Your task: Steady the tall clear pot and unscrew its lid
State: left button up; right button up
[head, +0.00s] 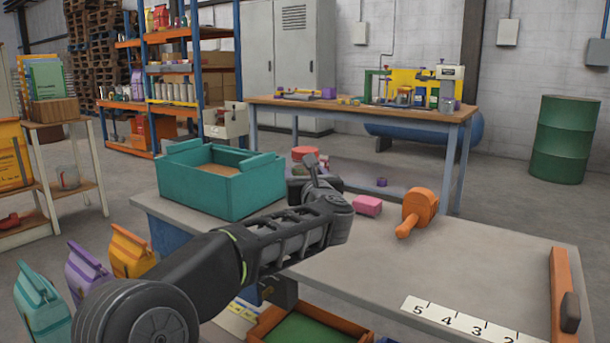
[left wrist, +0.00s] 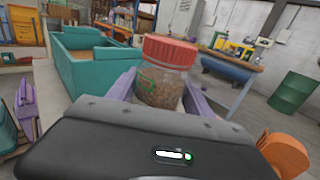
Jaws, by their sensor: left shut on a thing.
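The clear pot (left wrist: 158,90) has a red screw lid (left wrist: 170,50) and brown grainy contents. It stands upright between the purple fingers of my left gripper (left wrist: 160,95) in the left wrist view, and the gripper is shut on its body. The lid sits on top of the pot. In the head view, the red lid (head: 305,152) shows just beyond my left gripper (head: 312,182), which hides most of the pot's body. My right gripper is in neither view.
A teal crate (head: 232,196) stands left of the pot on the grey table (head: 460,255). A pink block (head: 367,205) and an orange tool (head: 418,208) lie to the right. A numbered strip (head: 462,322) and orange rail (head: 562,300) mark the near right. The table's right middle is clear.

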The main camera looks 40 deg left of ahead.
pick_arm(q)
grip_shut()
dwell(0.3)
dwell(0.5)
